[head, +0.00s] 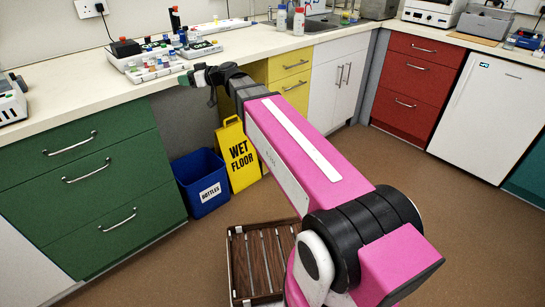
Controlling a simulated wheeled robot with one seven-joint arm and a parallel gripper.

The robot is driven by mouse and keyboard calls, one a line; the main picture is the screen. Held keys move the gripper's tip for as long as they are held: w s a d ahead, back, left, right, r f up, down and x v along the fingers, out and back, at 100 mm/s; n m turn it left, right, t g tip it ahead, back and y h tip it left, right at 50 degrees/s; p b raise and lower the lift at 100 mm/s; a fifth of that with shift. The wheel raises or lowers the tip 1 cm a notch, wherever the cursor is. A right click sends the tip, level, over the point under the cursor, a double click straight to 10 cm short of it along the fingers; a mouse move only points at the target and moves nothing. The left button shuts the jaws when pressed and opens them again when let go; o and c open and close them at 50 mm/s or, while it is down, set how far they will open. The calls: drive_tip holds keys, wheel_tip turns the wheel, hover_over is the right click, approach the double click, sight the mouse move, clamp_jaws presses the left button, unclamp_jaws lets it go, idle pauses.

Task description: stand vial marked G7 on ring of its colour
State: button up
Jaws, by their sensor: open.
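My gripper (191,80) is at the front edge of the worktop, open, seen small and from behind at the end of my pink arm. A small green patch shows at its tip; I cannot tell what it is. Just behind it on the worktop is a group of small vials with coloured caps (165,58) in pale racks. The markings are too small to read, so I cannot tell which vial is G7. Coloured spots show on a pale board (202,47) to the right of the vials; I cannot make out separate rings.
A black-topped device (125,47) stands behind the racks, and white-and-red bottles (298,22) stand by the sink. The worktop (70,85) left of the racks is clear. Below are a blue bin (203,190), a yellow wet floor sign (238,155) and a wooden slatted crate (262,245).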

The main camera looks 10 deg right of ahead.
drive_tip(key=s+d+f+m+g+h, duration=0.2)
drive_tip(key=s+d+f+m+h, duration=0.1)
drive_tip(key=d+f, duration=0.5)
drive_tip(key=s+d+f+m+g+h, duration=0.1)
drive_tip(key=s+d+f+m+h, duration=0.2)
drive_tip(key=d+f, duration=0.6)
wheel_tip(320, 180, down, 6)
drive_tip(key=s+h, duration=0.2)
drive_tip(key=shift+s+f+g, duration=0.15)
drive_tip(key=shift+s+g, duration=0.25)
drive_tip(key=shift+o, duration=0.5)
drive_tip(key=s+d+f+m+g+h, duration=0.1)
drive_tip(key=s+d+f+m+h, duration=0.1)
drive_tip(key=s+d+f, duration=0.3)
drive_tip(key=s+d+f+m+g+h, duration=0.2)
drive_tip(key=s+d+f+m+h, duration=0.1)
drive_tip(key=d, duration=0.6)
drive_tip(key=shift+s+d+f+m+h, duration=0.2)
drive_tip(key=shift+s+f+m+h, duration=0.1)
drive_tip(key=shift+s+f+h, duration=0.55)
drive_tip(key=shift+s+d+f, duration=0.2)
drive_tip(key=shift+s+d, duration=0.05)
drive_tip(key=shift+c, duration=1.3)
drive_tip(key=shift+d, duration=0.2)
